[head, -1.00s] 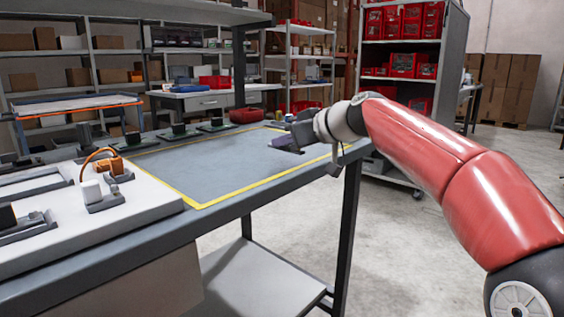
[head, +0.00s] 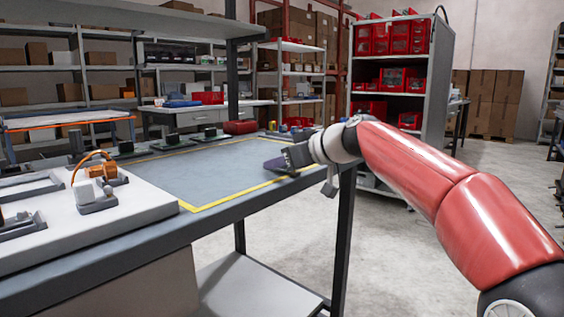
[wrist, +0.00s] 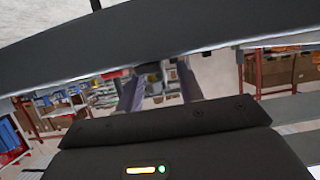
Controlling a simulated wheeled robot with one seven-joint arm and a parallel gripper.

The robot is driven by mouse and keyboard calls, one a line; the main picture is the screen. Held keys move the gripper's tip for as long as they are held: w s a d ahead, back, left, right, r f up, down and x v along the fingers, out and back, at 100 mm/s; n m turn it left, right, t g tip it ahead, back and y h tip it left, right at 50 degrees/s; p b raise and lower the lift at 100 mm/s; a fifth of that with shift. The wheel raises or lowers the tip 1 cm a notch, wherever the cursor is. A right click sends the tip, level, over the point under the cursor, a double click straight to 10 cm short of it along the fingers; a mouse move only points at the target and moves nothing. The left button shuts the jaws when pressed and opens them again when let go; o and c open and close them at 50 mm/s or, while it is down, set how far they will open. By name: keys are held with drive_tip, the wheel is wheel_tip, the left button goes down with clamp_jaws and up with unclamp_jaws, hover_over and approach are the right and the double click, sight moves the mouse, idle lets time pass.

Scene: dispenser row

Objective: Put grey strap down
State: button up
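My gripper (head: 288,160) is over the right part of the yellow-bordered grey mat area (head: 205,172) on the bench in the head view. A small purple-grey piece, which looks like the grey strap (head: 274,166), is at its fingertips, low over the bench top. I cannot tell whether it touches the surface. The strap is small and partly hidden by the gripper.
A white board with an orange cable fixture (head: 108,176) lies at the bench's left. Several small dark fixtures and a red bin (head: 240,127) line the back edge. The marked area's middle is clear. A shelf unit with red bins (head: 400,75) stands behind my arm.

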drive_tip(key=shift+r+p, duration=0.15)
drive_tip(key=shift+p, duration=0.35)
drive_tip(key=b+v, duration=0.2)
drive_tip(key=v, duration=0.5)
drive_tip(key=shift+s+r, duration=0.15)
drive_tip(key=shift+s, duration=0.15)
drive_tip(key=shift+d, duration=0.15)
